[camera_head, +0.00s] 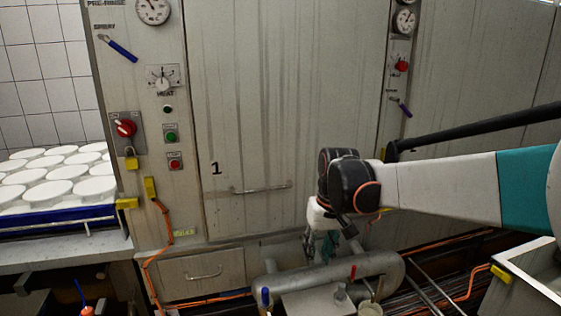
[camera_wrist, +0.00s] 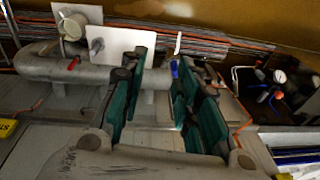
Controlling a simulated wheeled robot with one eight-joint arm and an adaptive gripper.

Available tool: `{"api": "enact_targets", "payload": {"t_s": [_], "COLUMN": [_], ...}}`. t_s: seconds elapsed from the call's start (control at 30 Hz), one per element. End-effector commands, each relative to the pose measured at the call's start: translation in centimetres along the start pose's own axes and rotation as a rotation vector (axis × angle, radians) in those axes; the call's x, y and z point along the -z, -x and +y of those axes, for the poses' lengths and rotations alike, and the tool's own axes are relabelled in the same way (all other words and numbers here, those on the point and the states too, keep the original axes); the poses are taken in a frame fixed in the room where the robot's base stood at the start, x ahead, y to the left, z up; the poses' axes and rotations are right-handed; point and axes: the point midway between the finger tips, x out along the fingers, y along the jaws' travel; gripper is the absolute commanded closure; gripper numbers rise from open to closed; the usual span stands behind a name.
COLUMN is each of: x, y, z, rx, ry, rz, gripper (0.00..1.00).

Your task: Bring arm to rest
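My arm (camera_head: 440,188) reaches in from the right in the head view, in front of the machine cabinet. Its black wrist joint sits at the middle, with my gripper (camera_head: 329,244) hanging below it, small and partly hidden. In the wrist view my gripper (camera_wrist: 160,72) shows two teal fingers standing apart with a clear gap. Nothing is held between them. I cannot tell the exact distance to the pipe.
The grey cabinet door (camera_head: 262,110) has a bar handle (camera_head: 262,188) left of my gripper. A red switch (camera_head: 125,128) and gauges flank it. White moulds (camera_head: 50,190) stand on a blue-edged rack at left. Orange cables (camera_head: 160,240) run near the floor. A metal bin (camera_head: 525,290) stands lower right.

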Motion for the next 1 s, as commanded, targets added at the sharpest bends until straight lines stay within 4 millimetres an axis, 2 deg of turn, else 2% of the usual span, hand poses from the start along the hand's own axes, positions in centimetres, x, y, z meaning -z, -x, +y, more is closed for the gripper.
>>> {"api": "enact_targets", "payload": {"t_s": [0.03, 0.2, 0.5, 0.77, 1.0], "x": [-1.3, -5.2, -12.6, -19.1, -24.3], "y": [1.1, 3.9, 6.9, 7.4, 6.2], "z": [0.3, 1.4, 2.9, 3.9, 4.7], "rx": [-0.005, -0.026, -0.063, -0.098, -0.129], "ry": [-0.008, -0.035, -0.080, -0.113, -0.141], "rz": [0.021, 0.098, 0.234, 0.350, 0.452], "gripper": [0.71, 0.71, 0.71, 0.71, 0.71]}}
